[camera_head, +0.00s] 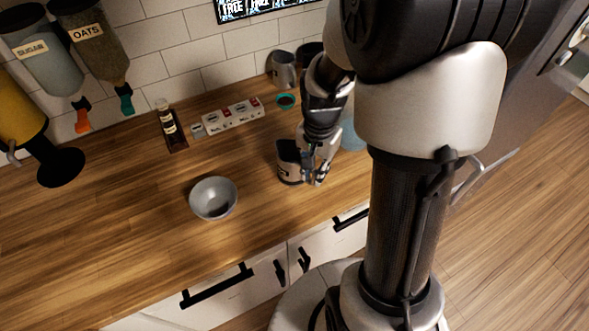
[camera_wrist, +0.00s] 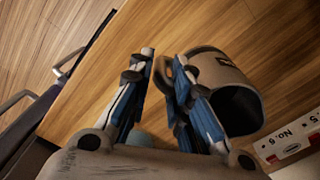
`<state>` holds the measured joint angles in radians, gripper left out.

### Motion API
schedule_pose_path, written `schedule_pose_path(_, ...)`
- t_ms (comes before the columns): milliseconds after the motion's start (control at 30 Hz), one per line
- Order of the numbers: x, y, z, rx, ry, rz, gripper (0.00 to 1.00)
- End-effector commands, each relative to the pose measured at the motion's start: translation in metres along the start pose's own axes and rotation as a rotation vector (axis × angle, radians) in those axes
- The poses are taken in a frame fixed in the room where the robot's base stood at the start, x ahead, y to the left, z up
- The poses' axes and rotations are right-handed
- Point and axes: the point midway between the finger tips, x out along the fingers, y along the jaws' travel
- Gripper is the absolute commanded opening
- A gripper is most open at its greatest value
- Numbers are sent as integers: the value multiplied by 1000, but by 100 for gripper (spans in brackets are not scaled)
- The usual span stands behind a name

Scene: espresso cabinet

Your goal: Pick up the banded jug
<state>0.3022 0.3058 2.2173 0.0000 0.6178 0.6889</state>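A grey jug with dark bands (camera_head: 289,161), which I take for the banded jug, stands on the wooden counter right beside my gripper (camera_head: 318,178). In the wrist view the jug (camera_wrist: 226,70) is at the upper right, with a dark label on its side, a dark opening and its handle (camera_wrist: 166,72) towards my fingers. My gripper (camera_wrist: 160,75) is open there, with a clear gap between the fingers. The handle is at the right finger and partly hidden by it; I cannot tell whether they touch.
A grey bowl (camera_head: 213,198) stands left of the jug. Behind are a white numbered strip (camera_head: 233,117), a bottle (camera_head: 167,122), a teal cup (camera_head: 286,101) and another grey jug (camera_head: 284,70). A bluish vessel (camera_head: 352,136) is partly behind my arm. The counter's front left is clear.

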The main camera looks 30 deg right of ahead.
Motion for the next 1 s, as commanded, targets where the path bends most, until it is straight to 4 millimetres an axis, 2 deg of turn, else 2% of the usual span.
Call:
schedule_pose_path(33, 12, 1, 1, 0, -4, 3, 18)
schedule_pose_path(133, 19, 0, 0, 0, -1, 1, 18)
schedule_pose_path(333, 18, 0, 0, 0, 0, 0, 18)
schedule_pose_path(633, 18, 0, 0, 0, 0, 0, 0)
schedule_pose_path(1000, 18, 0, 0, 0, 0, 0, 0)
